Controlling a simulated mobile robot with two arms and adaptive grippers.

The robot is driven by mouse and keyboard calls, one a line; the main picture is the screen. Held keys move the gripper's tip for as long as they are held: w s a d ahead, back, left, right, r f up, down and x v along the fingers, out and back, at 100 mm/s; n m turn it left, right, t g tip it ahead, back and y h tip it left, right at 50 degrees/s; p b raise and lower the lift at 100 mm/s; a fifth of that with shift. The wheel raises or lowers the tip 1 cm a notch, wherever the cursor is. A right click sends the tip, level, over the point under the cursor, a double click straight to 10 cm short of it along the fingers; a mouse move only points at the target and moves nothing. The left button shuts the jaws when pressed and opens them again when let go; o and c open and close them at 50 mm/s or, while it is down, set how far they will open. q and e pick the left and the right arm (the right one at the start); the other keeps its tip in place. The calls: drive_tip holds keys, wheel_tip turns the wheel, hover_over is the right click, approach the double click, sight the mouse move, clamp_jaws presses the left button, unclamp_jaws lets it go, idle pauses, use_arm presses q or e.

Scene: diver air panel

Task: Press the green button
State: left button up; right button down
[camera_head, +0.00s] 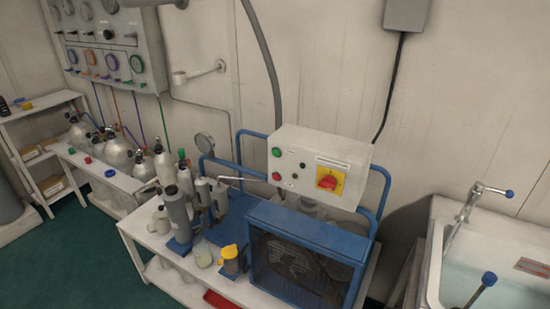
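A green button (277,152) sits at the upper left of the front of a white control box (313,161). A red button (276,177) is below it on the same box. A red rotary switch on a yellow plate (329,182) is at the right of the box. The box stands above a blue-framed compressor unit (300,262) on a white bench. Neither of my grippers shows in the head view.
The bench (147,237) holds grey cylinders (178,216) and a yellow-topped container (230,261). A gauge panel (106,47) hangs at upper left. A sink (507,262) with blue-ended taps is at right. Green floor (75,270) is clear at lower left.

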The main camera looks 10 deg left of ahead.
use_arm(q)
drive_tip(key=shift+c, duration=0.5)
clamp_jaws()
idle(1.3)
